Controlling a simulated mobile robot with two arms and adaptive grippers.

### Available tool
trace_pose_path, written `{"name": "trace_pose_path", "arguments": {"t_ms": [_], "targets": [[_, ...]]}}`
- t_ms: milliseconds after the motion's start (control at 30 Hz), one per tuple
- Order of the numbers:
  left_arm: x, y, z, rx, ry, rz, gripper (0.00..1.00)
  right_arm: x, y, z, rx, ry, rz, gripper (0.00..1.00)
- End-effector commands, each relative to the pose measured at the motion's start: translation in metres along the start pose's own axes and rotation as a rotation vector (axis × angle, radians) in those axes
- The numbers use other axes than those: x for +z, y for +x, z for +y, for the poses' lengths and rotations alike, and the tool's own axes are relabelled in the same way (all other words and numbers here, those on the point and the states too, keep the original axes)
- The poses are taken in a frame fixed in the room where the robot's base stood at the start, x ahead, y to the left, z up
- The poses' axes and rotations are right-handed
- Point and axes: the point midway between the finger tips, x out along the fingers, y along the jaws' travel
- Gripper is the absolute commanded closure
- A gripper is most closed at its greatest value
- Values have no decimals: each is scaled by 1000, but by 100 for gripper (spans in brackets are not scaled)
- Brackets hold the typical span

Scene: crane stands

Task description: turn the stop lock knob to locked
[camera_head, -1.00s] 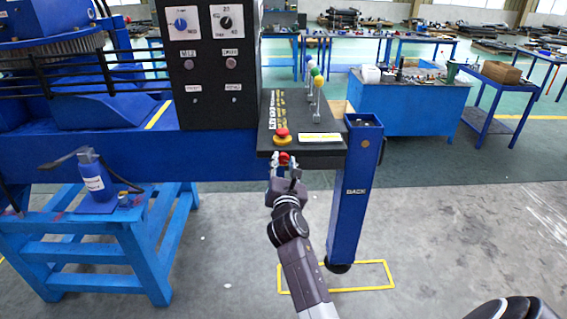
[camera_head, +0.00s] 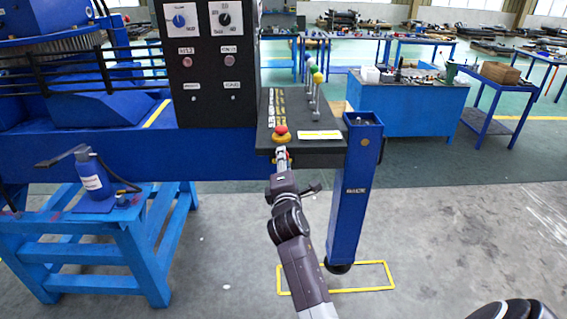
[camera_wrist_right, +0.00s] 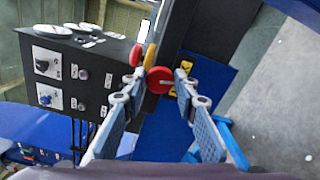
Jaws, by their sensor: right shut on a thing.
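The stop lock knob (camera_wrist_right: 159,79) is a round red knob with a pale line on its face, on the front side of the black control console (camera_head: 315,153). A yellow label (camera_wrist_right: 186,92) is partly visible beside it. In the head view my right gripper (camera_head: 281,156) hides the knob at the console's front edge, just below a red mushroom button (camera_head: 281,130). In the wrist view the fingertips of my right gripper (camera_wrist_right: 159,83) are on either side of the knob, shut on it. The gripper is rolled so its fingers overlap in the head view. My left gripper is not in view.
The mushroom button on its yellow base stands close above the fingers. Levers with coloured balls (camera_head: 317,79) rise farther back on the console. A blue post (camera_head: 352,200) stands to the right of my arm.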

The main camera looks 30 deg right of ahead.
Motion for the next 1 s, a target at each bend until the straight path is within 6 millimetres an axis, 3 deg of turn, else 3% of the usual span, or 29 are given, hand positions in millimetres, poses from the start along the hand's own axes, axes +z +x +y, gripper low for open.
{"name": "trace_pose_path", "arguments": {"t_ms": [400, 1000], "targets": [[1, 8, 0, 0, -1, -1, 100, -1, 0, -3, -4, 235, 0, 97], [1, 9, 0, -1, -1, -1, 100, 0, 0, -3, -5, 285, 0, 97]]}}
